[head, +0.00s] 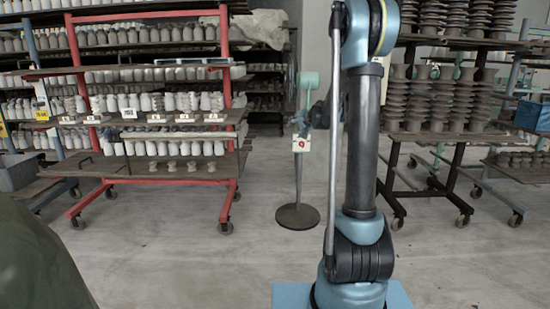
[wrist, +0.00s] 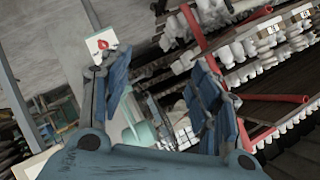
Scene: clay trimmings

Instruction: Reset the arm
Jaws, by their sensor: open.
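My gripper (wrist: 162,88) shows in the wrist view with its two blue-padded fingers spread apart. I see nothing held between them; shelving and a pale green part show through the gap. In the head view my arm stands upright right of centre, running from its light blue base up past the top edge. No clay trimmings can be made out in either view.
A red-framed rack (head: 228,120) of pale pottery stands at left, also in the wrist view (wrist: 275,98). A rack of dark stacked pieces (head: 400,165) is at right. Foreground floor (head: 180,255) is mostly clear.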

